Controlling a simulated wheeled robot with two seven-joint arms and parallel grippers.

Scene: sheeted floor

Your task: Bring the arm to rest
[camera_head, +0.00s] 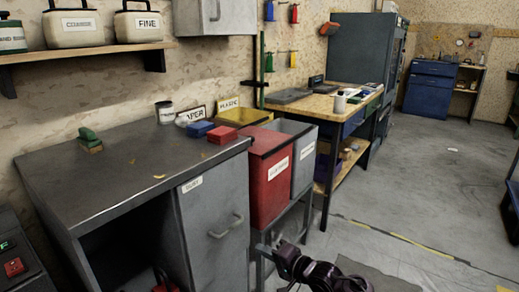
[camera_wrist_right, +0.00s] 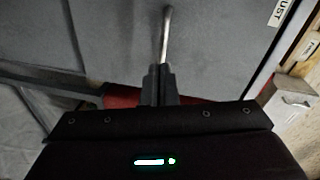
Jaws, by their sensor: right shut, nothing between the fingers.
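My right gripper (camera_head: 266,247) is low at the bottom middle of the head view, in front of the grey workbench, with my dark arm behind it. In the right wrist view my right gripper's fingers (camera_wrist_right: 160,82) are together with nothing between them. The metal door handle (camera_wrist_right: 165,38) lies in line just beyond the fingertips; whether they touch it I cannot tell. In the head view the handle (camera_head: 226,227) is on the grey cabinet door (camera_head: 205,210), which looks closed, to the left of the gripper. My left gripper is not in view.
A red bin (camera_head: 268,185) and a grey bin (camera_head: 303,160) stand on a metal frame just beyond the gripper. A sanding block (camera_head: 90,141) lies on the grey bench top (camera_head: 135,165). Open floor (camera_head: 430,205) lies to the right. A dark object (camera_head: 513,205) stands at the right edge.

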